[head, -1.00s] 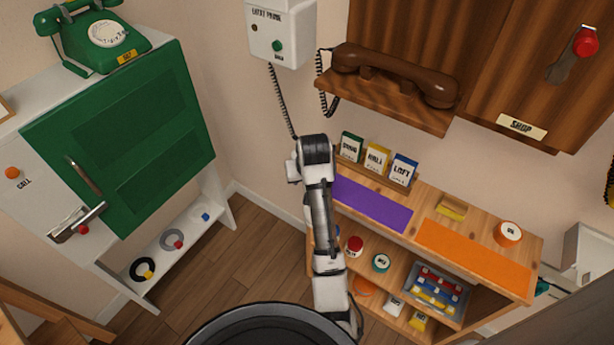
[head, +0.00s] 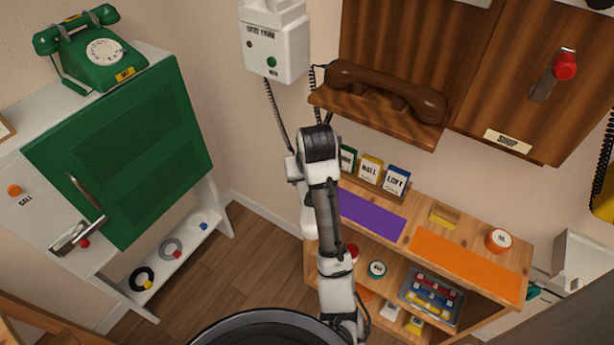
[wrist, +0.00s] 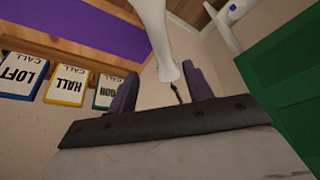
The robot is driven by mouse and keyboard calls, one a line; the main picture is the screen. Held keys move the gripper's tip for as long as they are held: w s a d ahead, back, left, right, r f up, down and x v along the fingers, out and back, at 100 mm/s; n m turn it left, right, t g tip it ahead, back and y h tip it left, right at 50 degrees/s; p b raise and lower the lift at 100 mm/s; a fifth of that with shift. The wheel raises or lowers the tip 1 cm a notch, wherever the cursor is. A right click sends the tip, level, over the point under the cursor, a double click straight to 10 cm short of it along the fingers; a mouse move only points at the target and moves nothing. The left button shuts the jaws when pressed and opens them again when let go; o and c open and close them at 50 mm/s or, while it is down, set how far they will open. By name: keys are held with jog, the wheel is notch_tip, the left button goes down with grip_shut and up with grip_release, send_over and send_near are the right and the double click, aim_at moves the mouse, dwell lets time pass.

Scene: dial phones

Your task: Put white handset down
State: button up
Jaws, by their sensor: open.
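The white handset (wrist: 152,30) shows in the wrist view as a smooth white bar running from the top edge down between my fingers, with a dark cord (wrist: 178,93) at its lower end. My gripper (wrist: 160,85) is open, its two dark fingers apart on either side of the handset's end. I cannot tell if either finger touches it. In the head view the white wall phone (head: 276,42) hangs at the top middle, and its coiled cord runs down behind my arm. My gripper is hidden behind the arm there.
A wooden shelf unit with a purple mat (head: 368,214) and an orange mat (head: 465,262) stands right of my arm, with label cards (head: 396,181) at its back. A brown handset (head: 385,88) rests on a wall ledge. A green cabinet door (head: 120,155) is at left.

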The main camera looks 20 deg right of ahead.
jog(key=shift+p+v, duration=0.85)
jog(key=shift+v, duration=0.45)
jog(key=shift+w+a, duration=0.1)
